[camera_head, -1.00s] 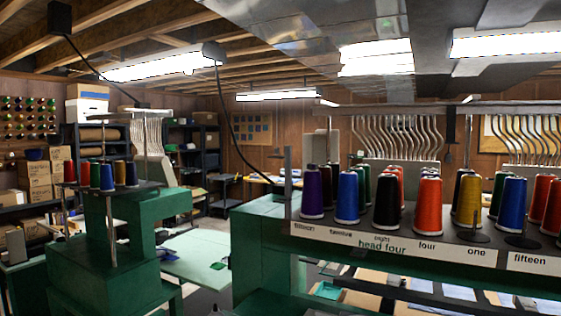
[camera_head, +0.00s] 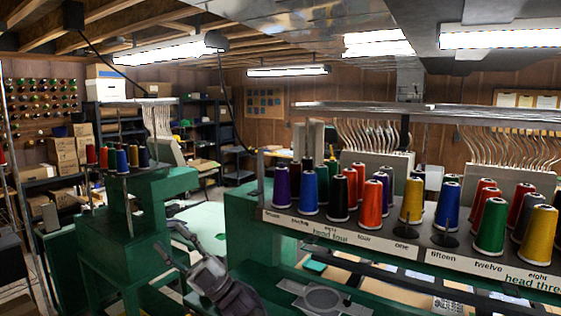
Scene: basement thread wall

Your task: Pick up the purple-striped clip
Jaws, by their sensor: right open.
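I cannot make out a purple-striped clip anywhere in this view. My right gripper (camera_head: 172,243) is at the lower left of centre, with its grey fingers spread apart and pointing up and to the left. It appears open, and I see nothing between the fingers. It shows in front of a pale green table (camera_head: 205,216), between two green machines. The gripper and its wrist hide part of what lies behind them. My left gripper is not in view.
A green machine (camera_head: 240,222) with rows of coloured thread cones stands at the right. Another green machine (camera_head: 150,187) with cones stands at the left. Boxes (camera_head: 62,152) and dark shelves (camera_head: 200,140) line the back. A narrow gap lies between the machines.

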